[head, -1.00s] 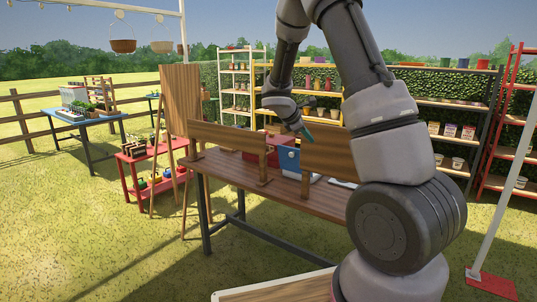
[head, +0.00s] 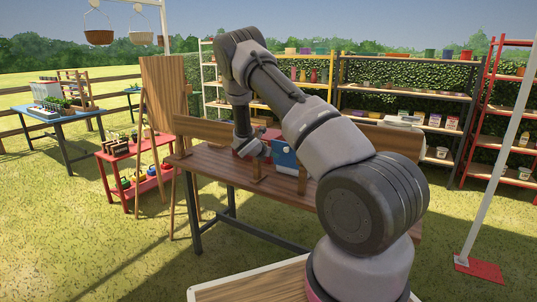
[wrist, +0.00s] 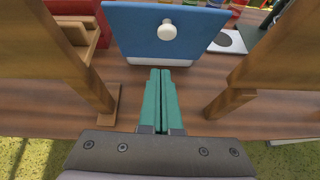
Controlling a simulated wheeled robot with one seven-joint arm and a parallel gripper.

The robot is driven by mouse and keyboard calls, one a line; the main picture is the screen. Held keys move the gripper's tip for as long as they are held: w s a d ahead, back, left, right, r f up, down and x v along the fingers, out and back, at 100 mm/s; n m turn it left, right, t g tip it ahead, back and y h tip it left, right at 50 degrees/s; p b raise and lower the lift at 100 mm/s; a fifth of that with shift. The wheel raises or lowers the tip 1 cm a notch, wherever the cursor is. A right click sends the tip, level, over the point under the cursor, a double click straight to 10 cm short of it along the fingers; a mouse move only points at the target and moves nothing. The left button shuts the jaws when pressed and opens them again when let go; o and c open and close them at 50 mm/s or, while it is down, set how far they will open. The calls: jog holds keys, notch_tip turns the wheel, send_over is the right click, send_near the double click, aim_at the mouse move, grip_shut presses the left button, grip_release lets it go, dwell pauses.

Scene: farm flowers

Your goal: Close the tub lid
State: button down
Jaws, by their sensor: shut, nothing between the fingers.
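A blue panel with a round white knob (wrist: 167,30) stands on the table in the wrist view, with a pale grey strip along its lower edge. It appears to be part of the tub; whether it is the raised lid or a wall is unclear. In the head view the blue tub part (head: 285,156) shows behind the wooden boards, partly covered by my arm. My gripper (wrist: 161,72) has teal fingers pressed together and empty. Its tips point at the panel's lower edge, below the knob; contact cannot be told. The tub's inside is hidden.
Two upright wooden boards on feet (wrist: 52,50) (wrist: 280,60) flank my gripper, leaving a gap between them. The wooden table (head: 230,178) carries a red box (wrist: 85,12) left of the panel and a grey-white item (wrist: 228,42) right of it. Shelves (head: 410,105) stand behind.

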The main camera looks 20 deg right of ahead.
jog(key=shift+w+d, duration=0.55)
jog(key=shift+d, duration=0.25)
jog(key=shift+w+d, duration=0.55)
jog(key=shift+d, duration=0.3)
jog(key=shift+w+d, duration=0.55)
jog(key=shift+d, duration=0.25)
jog(key=shift+d, duration=0.1)
